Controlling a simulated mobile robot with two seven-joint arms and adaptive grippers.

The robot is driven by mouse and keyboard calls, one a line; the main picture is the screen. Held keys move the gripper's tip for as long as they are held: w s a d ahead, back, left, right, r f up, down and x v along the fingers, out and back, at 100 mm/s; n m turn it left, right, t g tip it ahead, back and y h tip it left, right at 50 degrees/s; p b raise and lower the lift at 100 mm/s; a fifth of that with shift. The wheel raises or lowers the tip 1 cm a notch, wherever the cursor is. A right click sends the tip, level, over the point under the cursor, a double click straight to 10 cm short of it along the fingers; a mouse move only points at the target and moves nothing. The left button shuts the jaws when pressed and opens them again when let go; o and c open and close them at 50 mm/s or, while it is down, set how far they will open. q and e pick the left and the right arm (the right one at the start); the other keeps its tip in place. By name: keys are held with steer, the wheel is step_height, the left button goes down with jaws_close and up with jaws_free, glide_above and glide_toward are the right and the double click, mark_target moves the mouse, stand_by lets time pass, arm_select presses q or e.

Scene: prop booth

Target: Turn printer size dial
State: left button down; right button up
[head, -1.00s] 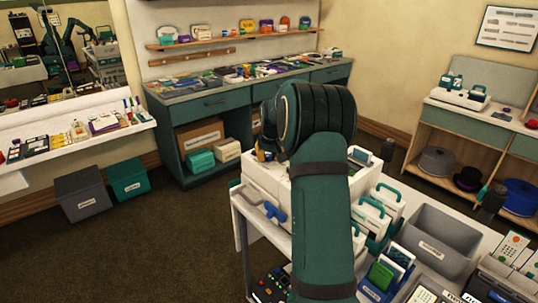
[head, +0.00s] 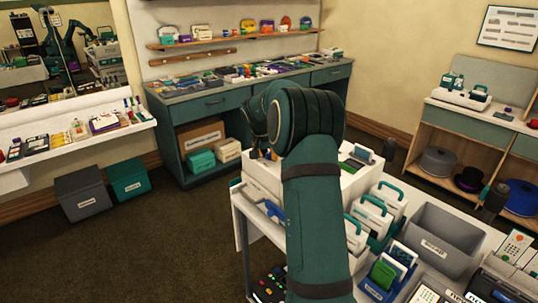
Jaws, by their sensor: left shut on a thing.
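The white box-shaped printer (head: 262,179) stands on the cart at the centre, largely hidden behind my left arm. A small grey-green screen (head: 362,154) stands on its top right. My left gripper (head: 262,154) points down at the printer's top left rear edge, below the dark green wrist. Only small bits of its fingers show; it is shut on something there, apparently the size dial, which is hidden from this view. My right gripper is out of view.
The white cart (head: 254,222) also carries a grey bin (head: 440,240), white cases with green handles (head: 375,215) and card holders at the right. A teal counter (head: 215,105) with shelves stands behind. Open carpet lies to the left.

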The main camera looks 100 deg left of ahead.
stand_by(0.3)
arm_select(q)
steer(key=c, duration=0.7)
jaws_free()
steer(key=v, duration=1.2)
